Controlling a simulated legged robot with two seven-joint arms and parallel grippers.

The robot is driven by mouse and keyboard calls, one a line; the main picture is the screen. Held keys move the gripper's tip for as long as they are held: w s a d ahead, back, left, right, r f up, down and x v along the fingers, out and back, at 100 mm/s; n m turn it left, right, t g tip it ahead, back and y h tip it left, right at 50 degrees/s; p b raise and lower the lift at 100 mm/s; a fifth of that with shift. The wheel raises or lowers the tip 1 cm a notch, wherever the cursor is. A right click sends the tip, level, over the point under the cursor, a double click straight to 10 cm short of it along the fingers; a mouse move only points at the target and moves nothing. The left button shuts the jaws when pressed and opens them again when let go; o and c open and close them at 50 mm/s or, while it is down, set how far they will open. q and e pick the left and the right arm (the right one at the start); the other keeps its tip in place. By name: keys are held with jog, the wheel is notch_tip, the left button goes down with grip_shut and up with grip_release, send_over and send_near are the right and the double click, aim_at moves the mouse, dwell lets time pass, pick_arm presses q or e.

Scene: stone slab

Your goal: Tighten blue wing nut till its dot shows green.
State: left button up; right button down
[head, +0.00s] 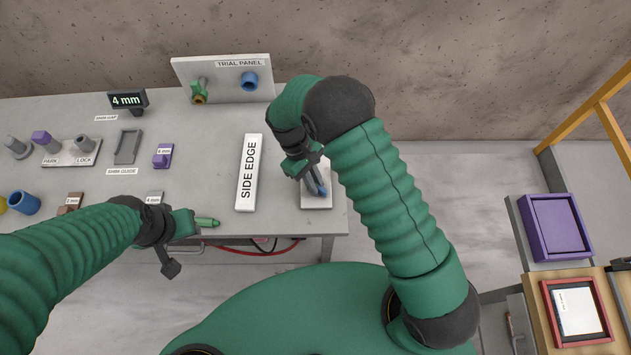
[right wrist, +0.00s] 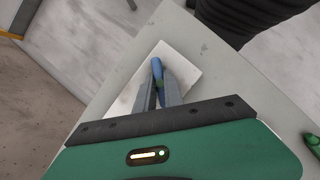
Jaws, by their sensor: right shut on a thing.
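The blue wing nut (right wrist: 157,67) sits over a white plate (right wrist: 186,62) on the slab's right end. My right gripper (right wrist: 160,88) is shut on the wing nut, with a grey finger on each side of it. In the head view the right gripper (head: 314,180) reaches down over the same white plate (head: 317,202), and the blue part shows partly between its fingers. A small green patch shows between the fingers in the right wrist view; I cannot tell whether it is the dot. My left gripper (head: 178,228) is at the slab's front edge, its jaw opening unclear.
A "SIDE EDGE" block (head: 249,172) lies left of the plate. The "TRIAL PANEL" (head: 225,80) stands at the back. A green cylinder (head: 207,222) lies beside my left gripper. Several small gauges and posts fill the slab's left side. Purple (head: 553,228) and red trays (head: 577,312) stand far right.

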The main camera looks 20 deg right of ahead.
jog(key=shift+w+a+m, duration=0.1)
jog(key=shift+w+m, duration=0.15)
jog(key=shift+m, duration=0.15)
jog(key=shift+r, duration=0.1)
jog(key=c, duration=1.6)
grip_release()
jog(key=shift+o, duration=0.8)
jog(key=shift+a, duration=0.1)
jog(key=b+v, duration=0.2)
jog(key=v, duration=1.4)
jog(key=shift+w+r, duration=0.25)
